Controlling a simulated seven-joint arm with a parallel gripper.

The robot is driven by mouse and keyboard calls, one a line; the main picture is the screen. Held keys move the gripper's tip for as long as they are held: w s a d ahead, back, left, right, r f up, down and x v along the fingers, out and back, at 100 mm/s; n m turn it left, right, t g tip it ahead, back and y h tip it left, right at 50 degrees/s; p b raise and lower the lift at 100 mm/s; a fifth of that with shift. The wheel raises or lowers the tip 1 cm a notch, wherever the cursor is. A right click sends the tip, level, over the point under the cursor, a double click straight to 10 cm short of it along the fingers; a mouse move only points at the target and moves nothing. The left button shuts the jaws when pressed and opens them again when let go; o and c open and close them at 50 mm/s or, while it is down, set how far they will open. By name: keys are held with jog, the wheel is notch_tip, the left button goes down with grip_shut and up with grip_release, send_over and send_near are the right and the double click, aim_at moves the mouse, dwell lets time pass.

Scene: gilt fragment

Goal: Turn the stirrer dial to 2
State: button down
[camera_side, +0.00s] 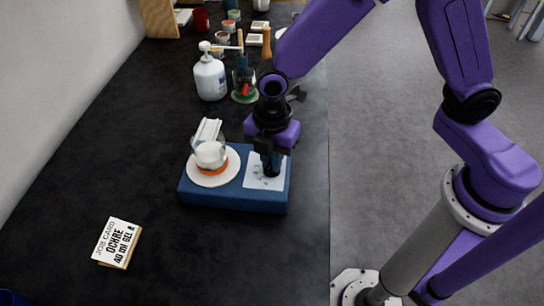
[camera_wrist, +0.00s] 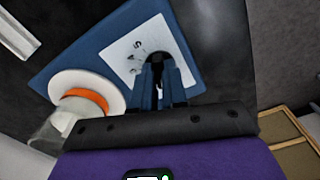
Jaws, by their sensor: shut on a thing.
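The blue stirrer (camera_side: 232,200) stands on the dark bench, and it also shows in the wrist view (camera_wrist: 72,45). Its white dial panel (camera_wrist: 125,58) carries printed marks; some show left of the dial, but I cannot read the setting. My gripper (camera_side: 271,172) points down over the panel and is shut on the black dial (camera_wrist: 157,58), whose top shows between the fingers in the wrist view. In the side view the gripper hides the dial. A glass beaker (camera_side: 210,152) with white contents and an orange band sits on the round white plate (camera_side: 202,180) left of the panel.
A white bottle (camera_side: 210,78) and a container of tools (camera_side: 244,88) stand behind the stirrer. A white ridged piece (camera_side: 207,130) lies behind the beaker. A job card (camera_side: 117,242) stands front left. Bench front is mostly clear.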

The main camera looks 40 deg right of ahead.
jog(key=m, duration=0.5)
jog(key=shift+m, duration=0.4)
jog(key=m, duration=0.5)
dwell(0.4)
jog(key=c, duration=1.2)
grip_release()
jog(key=shift+o, duration=0.2)
notch_tip(320, 180, up, 18)
jog(key=shift+f, duration=0.25)
